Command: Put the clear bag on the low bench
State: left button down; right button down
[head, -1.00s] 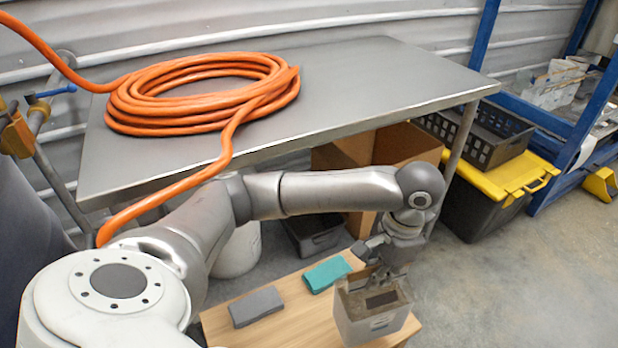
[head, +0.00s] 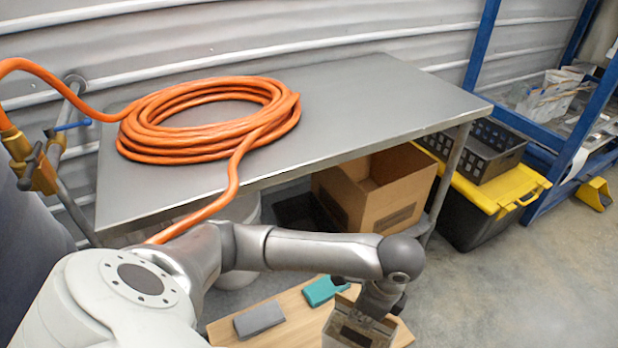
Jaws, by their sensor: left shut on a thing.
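My left gripper (head: 372,306) points down at the right end of the low wooden bench (head: 285,308). It is shut on a pale grey, boxy thing (head: 343,334) with a dark patch on top, seemingly the clear bag. The picture's bottom edge cuts off its lower part, so I cannot tell whether it touches the bench. A grey block (head: 259,320) and a teal block (head: 322,290) lie on the bench, to the left of the gripper. My right gripper is not in view.
A metal table (head: 350,105) with a coiled orange hose (head: 205,150) stands behind my arm. Under it is an open cardboard box (head: 385,208). A black bin with a yellow lid (head: 500,190) carries a dark crate (head: 490,150).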

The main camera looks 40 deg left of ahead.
pick_arm(q)
jog(key=shift+s+d+r+m+p, duration=0.25)
jog(key=shift+s+m+p, duration=0.35)
jog(key=shift+m, duration=0.4)
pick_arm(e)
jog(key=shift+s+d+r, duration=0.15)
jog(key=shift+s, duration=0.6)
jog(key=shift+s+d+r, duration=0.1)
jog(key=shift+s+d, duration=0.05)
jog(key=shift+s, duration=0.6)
pick_arm(q)
jog(key=w+a+f+b, duration=0.2)
jog(key=w+a+f, duration=0.5)
jog(key=w+f, duration=0.5)
jog(key=shift+a+f, duration=0.25)
jog(key=shift+f, duration=0.2)
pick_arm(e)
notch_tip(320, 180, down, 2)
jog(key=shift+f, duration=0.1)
pick_arm(q)
jog(key=c, duration=1.5)
grip_release()
jog(key=shift+s+f, duration=0.1)
jog(key=shift+c, duration=0.2)
